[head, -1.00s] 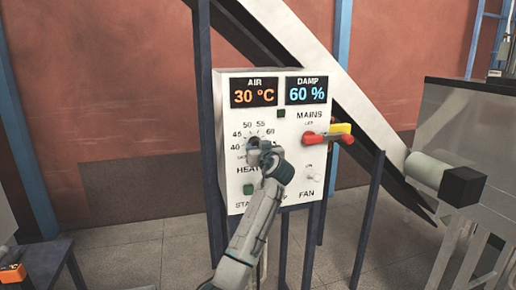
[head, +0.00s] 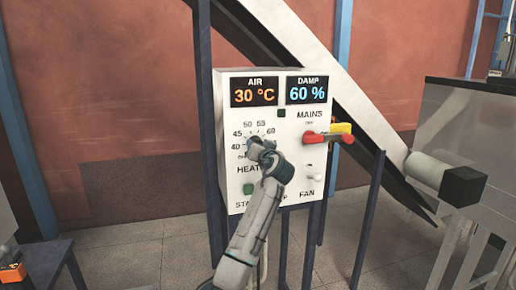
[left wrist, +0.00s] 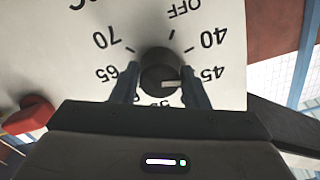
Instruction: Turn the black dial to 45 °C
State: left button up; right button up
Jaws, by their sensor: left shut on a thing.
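The black dial (left wrist: 158,72) is on the white control panel (head: 232,120), with a printed temperature scale around it. In the left wrist view the panel appears upside down. The dial's white pointer mark points right, roughly toward the 45 label, with a finger partly in between. My left gripper (left wrist: 160,88) is shut on the dial, one finger on each side. In the head view my left gripper (head: 258,150) covers most of the dial and the scale's lower part. My right gripper is not in view.
The air display (head: 254,93) reads 30 °C and the damp display (head: 306,90) reads 60 %. A red mains handle (head: 318,137) juts out to the right of the dial. A green button (head: 248,189) sits below left. A fan switch (head: 315,177) is at lower right.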

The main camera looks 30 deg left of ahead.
pick_arm(q)
jog(key=shift+m, duration=1.5)
jog(key=o, duration=1)
jog(key=shift+c, duration=0.2)
jog(key=b+v, duration=0.4)
jog(key=v, duration=0.6)
jog(key=shift+s+d, duration=0.25)
jog(key=shift+s, duration=0.1)
